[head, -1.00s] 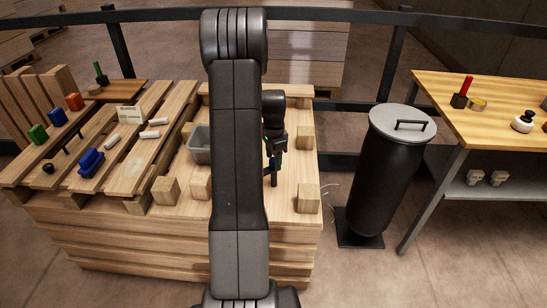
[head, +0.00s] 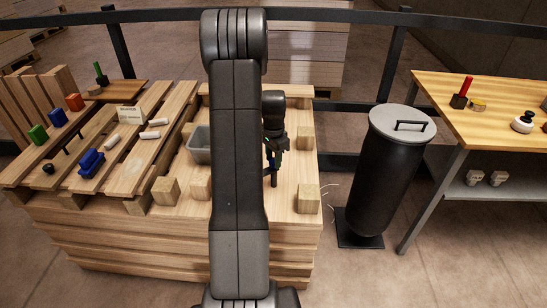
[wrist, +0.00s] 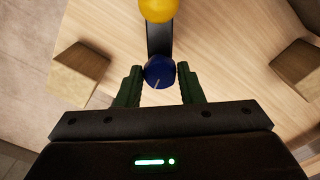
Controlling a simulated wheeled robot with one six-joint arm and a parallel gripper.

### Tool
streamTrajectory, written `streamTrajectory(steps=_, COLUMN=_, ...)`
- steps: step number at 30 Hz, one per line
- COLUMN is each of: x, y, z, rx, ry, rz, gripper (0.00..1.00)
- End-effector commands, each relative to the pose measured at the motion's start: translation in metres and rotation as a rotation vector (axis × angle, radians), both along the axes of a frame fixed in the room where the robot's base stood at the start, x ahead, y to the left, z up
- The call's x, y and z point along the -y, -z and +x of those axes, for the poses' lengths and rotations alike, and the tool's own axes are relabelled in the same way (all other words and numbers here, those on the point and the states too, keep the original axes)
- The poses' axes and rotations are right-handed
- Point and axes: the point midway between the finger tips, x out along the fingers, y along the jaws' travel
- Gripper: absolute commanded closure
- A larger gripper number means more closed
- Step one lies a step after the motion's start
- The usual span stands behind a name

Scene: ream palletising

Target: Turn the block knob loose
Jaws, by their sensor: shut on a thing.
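The blue knob (wrist: 159,72) shows in the wrist view, round, with a pale pointer line running toward the lower left. It sits at the near end of a dark bar (wrist: 159,38), over a light wooden top. A yellow round part (wrist: 158,8) is at the bar's far end, cut by the picture edge. My gripper (wrist: 159,75) has its green fingers on both sides of the knob, shut on it. In the head view my gripper (head: 273,163) is low over the wooden stack (head: 287,205), and the knob is hard to make out.
Wooden blocks stand around the top, one at the front right (head: 308,199) and one at the back right (head: 305,138). A grey bin (head: 199,145) is partly behind my arm. A black lidded drum (head: 385,165) stands right of the stack.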

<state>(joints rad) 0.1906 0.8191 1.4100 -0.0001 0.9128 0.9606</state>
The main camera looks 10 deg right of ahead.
Motion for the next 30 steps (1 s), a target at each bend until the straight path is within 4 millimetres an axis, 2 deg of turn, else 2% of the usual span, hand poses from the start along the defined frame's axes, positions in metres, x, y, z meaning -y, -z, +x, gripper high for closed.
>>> streamTrajectory(steps=30, x=0.0012, y=-0.0014, z=0.0001, rx=0.002, ry=-0.960, rz=-0.002, gripper=0.89)
